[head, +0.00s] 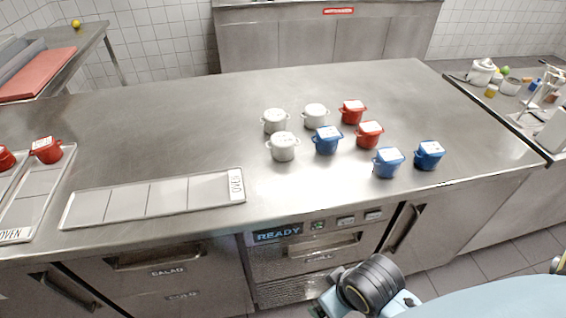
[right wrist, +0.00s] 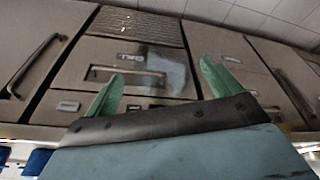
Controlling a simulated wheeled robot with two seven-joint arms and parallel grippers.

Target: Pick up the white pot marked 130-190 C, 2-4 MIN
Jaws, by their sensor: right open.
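Three white lidded pots stand on the steel counter: one at the back left (head: 275,121), one at the back right (head: 315,116), and one nearer the front (head: 283,146). Their lids carry markings too small to read, so I cannot tell which is marked 130-190 C, 2-4 MIN. My right arm shows at the bottom of the head view, in front of the counter and below its top. In the right wrist view my right gripper (right wrist: 160,85) is open and empty, with the drawer fronts beyond its green fingers. My left gripper is not in view.
Close to the white pots stand red pots (head: 369,134) and blue pots (head: 327,141). An empty sectioned oven tray (head: 150,198) lies left of them; another tray (head: 22,212) with red pots is at the far left. The counter behind the pots is clear.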

